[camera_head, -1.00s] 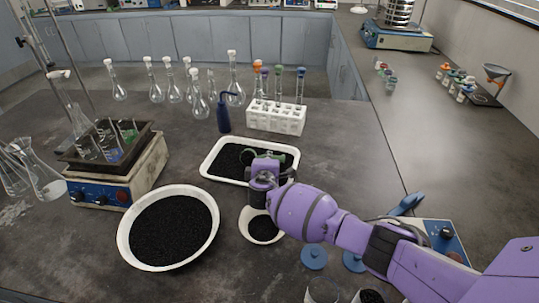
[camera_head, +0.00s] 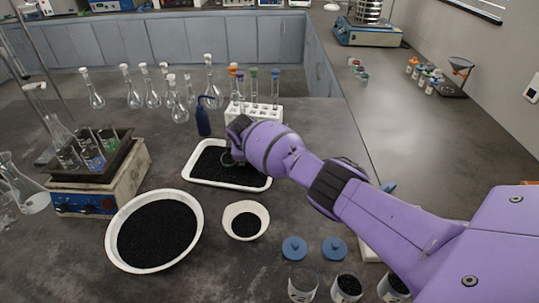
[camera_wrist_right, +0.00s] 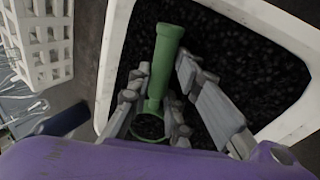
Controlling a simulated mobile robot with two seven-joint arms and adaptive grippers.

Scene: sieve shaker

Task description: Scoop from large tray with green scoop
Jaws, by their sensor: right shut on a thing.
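My right gripper (camera_head: 234,148) is over the far right part of the white rectangular tray (camera_head: 222,185), which is filled with black granules. In the right wrist view, the fingers (camera_wrist_right: 158,88) are shut on the green scoop (camera_wrist_right: 164,62). Its tubular green part points away from the wrist, over the black granules, and a round dark opening shows between the fingers. The tray's white rim (camera_wrist_right: 113,65) frames it. In the head view the gripper and wrist hide most of the scoop. I cannot tell whether the scoop touches the granules. My left gripper is not in view.
A large round white dish (camera_head: 113,245) of granules and a small white bowl (camera_head: 262,213) stand nearer. A white tube rack (camera_head: 268,114) and a blue bottle (camera_head: 203,122) stand close behind the tray. Blue lids (camera_head: 294,248) and jars (camera_head: 347,288) lie at front right.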

